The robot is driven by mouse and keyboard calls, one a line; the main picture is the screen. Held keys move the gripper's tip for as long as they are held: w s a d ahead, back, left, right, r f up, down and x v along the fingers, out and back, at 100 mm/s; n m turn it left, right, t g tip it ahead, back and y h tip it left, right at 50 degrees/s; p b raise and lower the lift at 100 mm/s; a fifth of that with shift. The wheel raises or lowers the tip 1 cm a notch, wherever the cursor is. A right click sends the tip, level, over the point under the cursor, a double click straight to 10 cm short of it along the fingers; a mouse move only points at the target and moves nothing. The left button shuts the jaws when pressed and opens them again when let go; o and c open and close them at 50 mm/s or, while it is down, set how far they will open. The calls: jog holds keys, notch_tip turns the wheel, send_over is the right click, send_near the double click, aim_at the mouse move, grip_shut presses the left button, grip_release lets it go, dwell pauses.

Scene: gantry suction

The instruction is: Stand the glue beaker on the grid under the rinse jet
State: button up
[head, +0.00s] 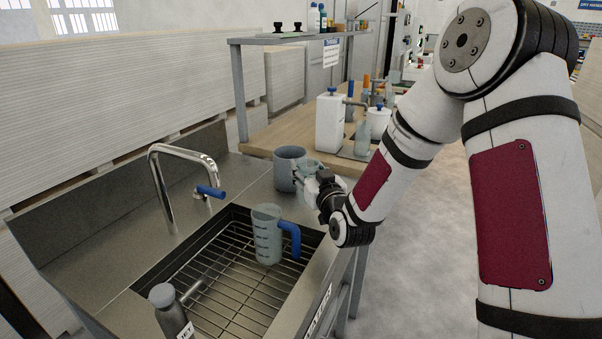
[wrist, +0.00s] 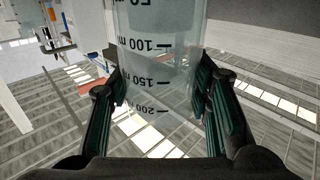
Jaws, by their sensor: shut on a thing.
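My gripper (head: 310,174) is shut on a clear beaker, seen with black millilitre marks in the wrist view (wrist: 160,75). The marks appear upside down there. In the head view the held beaker is small and mostly hidden, so its tilt and contents cannot be told. My gripper is past the far right corner of the sink, away from the grid (head: 215,300). The rinse jet (head: 172,312) is a grey post with a short side spout and a partly cut-off label, at the sink's near left edge.
A clear jug (head: 267,238) with a blue handle stands on the grid's right part. A tap (head: 180,150) arches at the sink's back. Behind is a wooden bench (head: 258,140) with a white dispenser (head: 329,122). The grid's left part is clear.

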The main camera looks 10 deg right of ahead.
jog(key=w, duration=0.7)
jog(key=shift+a+f, duration=0.15)
jog(key=shift+f, duration=1.9)
jog(key=shift+f+b, duration=0.1)
jog(key=shift+b, duration=0.25)
jog(key=o, duration=1.5)
jog(key=shift+s+f, duration=0.1)
jog(key=shift+r, duration=0.25)
jog(key=s, duration=0.4)
jog(key=s+d, duration=0.1)
jog(key=s, duration=0.7)
jog(key=shift+d+p, duration=0.3)
jog(key=shift+d, duration=0.1)
jog(key=shift+w, duration=0.1)
